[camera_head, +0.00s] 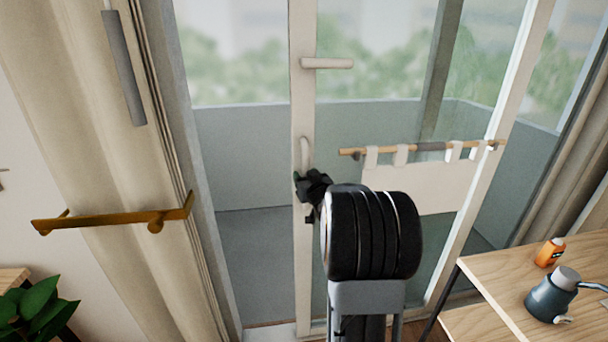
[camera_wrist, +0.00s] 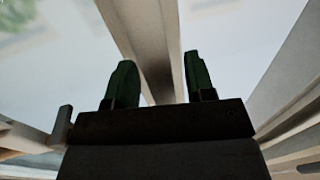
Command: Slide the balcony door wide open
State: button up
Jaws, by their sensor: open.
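The balcony door (camera_head: 302,240) is a glass panel in a white frame. Its upright edge stands mid-picture in the head view, right of the grey jamb (camera_head: 182,110). The space between them looks like an open gap, though clear glass is hard to rule out. A pale upright pull handle (camera_head: 305,150) is on the door edge, with a pale horizontal lever (camera_head: 328,63) higher up. My gripper (camera_head: 307,186) is at the door edge, just below the pull handle. In the wrist view my gripper (camera_wrist: 160,82) has its fingers apart, with a pale frame bar (camera_wrist: 145,45) beyond. Contact cannot be told.
A wooden rod with a white cloth (camera_head: 420,185) hangs across the door panel. A brass rail (camera_head: 110,220) and beige curtain (camera_head: 90,120) are at left. A wooden table (camera_head: 495,290) with an orange bottle (camera_head: 550,252) and grey-blue pot (camera_head: 552,300) is at right. A plant (camera_head: 38,305) is lower left.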

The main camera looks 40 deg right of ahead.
jog(key=shift+x, duration=0.8)
jog(key=shift+c, duration=0.4)
grip_shut()
